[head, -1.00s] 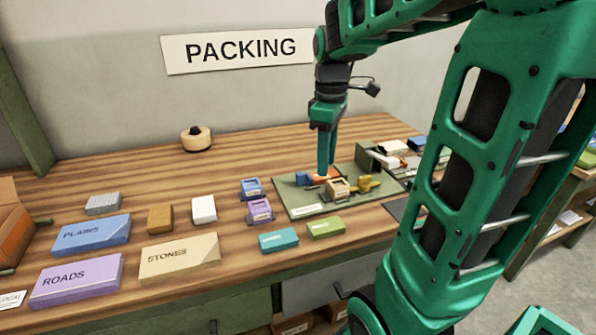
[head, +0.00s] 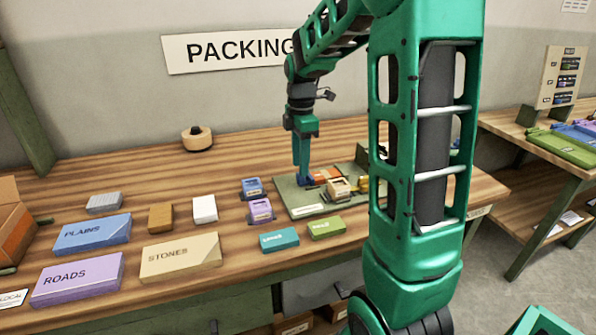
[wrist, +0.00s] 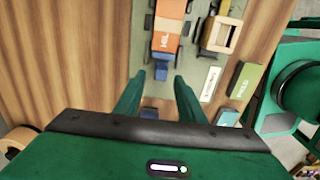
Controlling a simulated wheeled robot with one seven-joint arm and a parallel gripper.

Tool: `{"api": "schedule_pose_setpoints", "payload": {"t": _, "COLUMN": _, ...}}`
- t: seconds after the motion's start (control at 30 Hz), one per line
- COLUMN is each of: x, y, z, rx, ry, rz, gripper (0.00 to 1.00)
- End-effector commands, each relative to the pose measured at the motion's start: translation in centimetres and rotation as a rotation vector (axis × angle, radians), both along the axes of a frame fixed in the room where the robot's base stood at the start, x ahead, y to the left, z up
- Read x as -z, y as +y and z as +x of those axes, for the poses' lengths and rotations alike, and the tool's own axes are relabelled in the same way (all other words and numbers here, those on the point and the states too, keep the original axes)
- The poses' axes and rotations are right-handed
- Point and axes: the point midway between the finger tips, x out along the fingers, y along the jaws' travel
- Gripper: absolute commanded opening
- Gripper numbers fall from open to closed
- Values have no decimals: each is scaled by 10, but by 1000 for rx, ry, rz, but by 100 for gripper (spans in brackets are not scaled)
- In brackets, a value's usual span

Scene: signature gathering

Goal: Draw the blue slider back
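The blue slider (head: 306,182) sits on the grey-green board (head: 300,209), at the left end of an orange block (head: 321,176). In the wrist view the slider (wrist: 161,71) shows just ahead of the gap between my fingertips, against the orange block (wrist: 166,40). My gripper (head: 302,176) points down at the board's left back part. In the wrist view its two fingers (wrist: 159,82) stand apart with space on both sides of the slider. Whether the fingertips touch the slider cannot be told.
A tan block (head: 339,187) stands on the board in front of the orange one. Blue (head: 252,187) and purple (head: 260,210) stamp-like blocks stand just left of the board. Teal (head: 279,238) and green (head: 326,228) boxes lie in front. My arm hides the board's right side.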

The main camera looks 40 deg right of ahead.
Motion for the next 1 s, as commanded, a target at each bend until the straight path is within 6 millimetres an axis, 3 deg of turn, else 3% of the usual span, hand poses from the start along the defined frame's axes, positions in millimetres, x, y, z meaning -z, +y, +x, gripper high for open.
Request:
{"api": "schedule_pose_setpoints", "payload": {"t": 0.2, "x": 26, "y": 0, "z": 0, "rx": 1, "ry": 1, "rz": 0, "gripper": 36}}
{"api": "schedule_pose_setpoints", "payload": {"t": 0.6, "x": 32, "y": 0, "z": 0, "rx": 1, "ry": -1, "rz": 0, "gripper": 36}}
{"api": "schedule_pose_setpoints", "payload": {"t": 0.77, "x": 32, "y": 0, "z": 0, "rx": 1, "ry": -1, "rz": 0, "gripper": 0}}
{"api": "schedule_pose_setpoints", "payload": {"t": 1.0, "x": 32, "y": -1, "z": 0, "rx": 5, "ry": -2, "rz": -1, "gripper": 0}}
